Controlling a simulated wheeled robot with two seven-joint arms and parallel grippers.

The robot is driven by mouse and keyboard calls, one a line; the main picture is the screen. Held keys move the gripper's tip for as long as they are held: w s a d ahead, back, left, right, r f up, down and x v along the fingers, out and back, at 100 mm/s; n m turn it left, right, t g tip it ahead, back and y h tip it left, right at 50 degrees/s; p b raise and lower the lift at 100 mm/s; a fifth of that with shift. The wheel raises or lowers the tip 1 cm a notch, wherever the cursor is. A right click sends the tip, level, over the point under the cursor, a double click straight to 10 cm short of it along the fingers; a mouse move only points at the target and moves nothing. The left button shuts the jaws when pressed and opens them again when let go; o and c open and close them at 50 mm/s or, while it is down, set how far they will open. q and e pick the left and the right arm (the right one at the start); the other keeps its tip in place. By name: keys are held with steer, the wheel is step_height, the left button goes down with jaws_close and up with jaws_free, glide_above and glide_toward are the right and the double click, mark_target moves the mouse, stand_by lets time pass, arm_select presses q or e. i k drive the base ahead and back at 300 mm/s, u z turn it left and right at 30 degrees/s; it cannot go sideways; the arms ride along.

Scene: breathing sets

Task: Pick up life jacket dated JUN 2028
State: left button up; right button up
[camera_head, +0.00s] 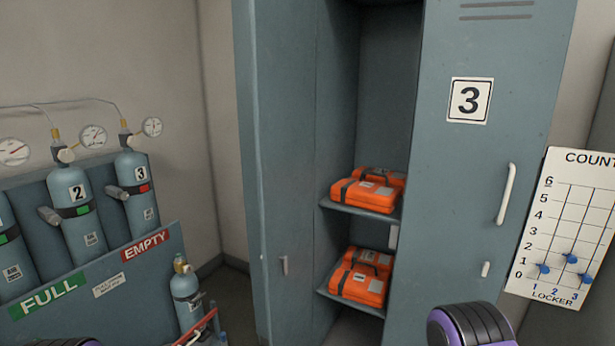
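Orange packs with dark straps, which look like packed life jackets, lie on two shelves in an open grey-blue locker. The upper shelf holds a front pack (364,196) and another pack (381,177) behind it. The lower shelf holds a front pack (358,284) and another pack (368,259) behind it. Small pale labels show on them, but no date, including JUN 2028, can be read. Neither gripper is in view. Only dark and purple parts of my arms show at the bottom edge, apart from the packs.
A locker door marked 3 (455,150) with a white handle stands right of the shelves. A count board (565,225) is at the far right. At left, a rack (120,284) marked FULL and EMPTY holds gas cylinders; another cylinder (187,298) stands beside it.

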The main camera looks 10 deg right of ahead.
mark_target(379, 190)
steer(key=z, duration=0.2)
steer(key=i, duration=0.75)
steer(key=z, duration=0.5)
